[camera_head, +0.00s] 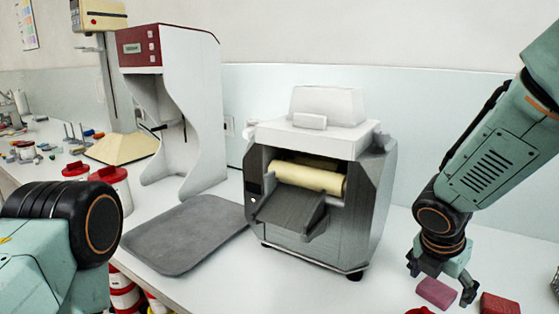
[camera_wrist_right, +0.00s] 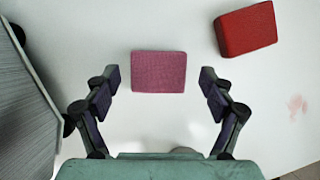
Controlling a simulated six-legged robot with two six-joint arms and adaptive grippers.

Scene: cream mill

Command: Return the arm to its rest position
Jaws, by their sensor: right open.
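My right arm (camera_head: 490,150) comes in from the right side of the head view and reaches down to the counter. Its gripper (camera_head: 442,286) is open just above the counter. In the right wrist view the fingers of this gripper (camera_wrist_right: 158,82) are spread wide, with nothing held between them. A pink block (camera_wrist_right: 159,72) lies ahead of the fingertips, apart from both; it also shows below the gripper in the head view (camera_head: 436,293). Part of my left arm (camera_head: 60,235) shows at the lower left of the head view, but its gripper is out of view.
A red block (camera_wrist_right: 246,30) lies right of the pink one, also at the head view's lower edge (camera_head: 498,305). A roller machine (camera_head: 330,215) stands left of my right arm. Further left are a grey tray (camera_head: 185,240) and a white-and-red machine (camera_head: 195,110).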

